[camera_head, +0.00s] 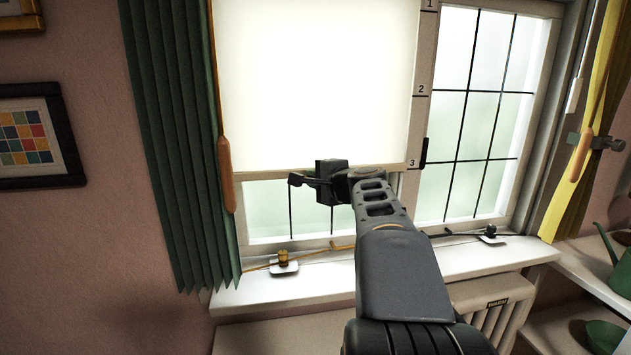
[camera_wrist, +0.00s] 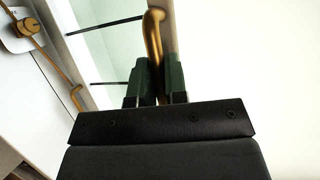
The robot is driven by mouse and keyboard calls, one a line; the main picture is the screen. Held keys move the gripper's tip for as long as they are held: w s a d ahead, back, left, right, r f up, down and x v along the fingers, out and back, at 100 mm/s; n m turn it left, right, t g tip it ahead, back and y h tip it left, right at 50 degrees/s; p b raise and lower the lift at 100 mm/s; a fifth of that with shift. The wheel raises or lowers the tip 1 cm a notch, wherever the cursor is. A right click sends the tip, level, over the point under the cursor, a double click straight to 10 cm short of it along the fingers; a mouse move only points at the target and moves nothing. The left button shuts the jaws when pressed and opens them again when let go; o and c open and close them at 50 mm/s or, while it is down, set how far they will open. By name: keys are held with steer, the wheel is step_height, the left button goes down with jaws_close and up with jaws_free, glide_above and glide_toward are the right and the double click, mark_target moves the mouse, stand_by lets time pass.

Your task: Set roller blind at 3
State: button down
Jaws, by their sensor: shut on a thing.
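The cream roller blind (camera_head: 318,85) hangs over the left pane in the head view. Its bottom bar (camera_head: 275,176) lies about level with the mark 3 (camera_head: 411,162) on the numbered strip (camera_head: 424,60) at its right; marks 1 and 2 are higher. My gripper (camera_head: 322,182) is at the bar's middle, and my arm and gripper hide part of it. In the wrist view my gripper's dark green fingers (camera_wrist: 158,82) are shut on a brass-coloured pull (camera_wrist: 153,35). The pale blind (camera_wrist: 250,60) fills the right side there.
A brass fitting with an ochre cord (camera_head: 284,262) and another with a dark cord (camera_head: 490,234) sit on the white windowsill (camera_head: 330,282). A green curtain (camera_head: 175,140) hangs left, a yellow one (camera_head: 600,110) right. A radiator (camera_head: 500,305) is below; green pots stand at lower right.

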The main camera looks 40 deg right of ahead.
steer(key=shift+f+b, duration=0.5)
steer(key=shift+f, duration=0.35)
steer(key=c, duration=1.2)
jaws_free()
steer(key=shift+o, duration=0.2)
steer(key=shift+s+r, duration=0.1)
steer(key=s+r, duration=0.2)
steer(key=s, duration=1.1)
steer(key=shift+s+a+r+b, duration=0.2)
steer(key=shift+a+b, duration=0.1)
steer(key=shift+a, duration=0.05)
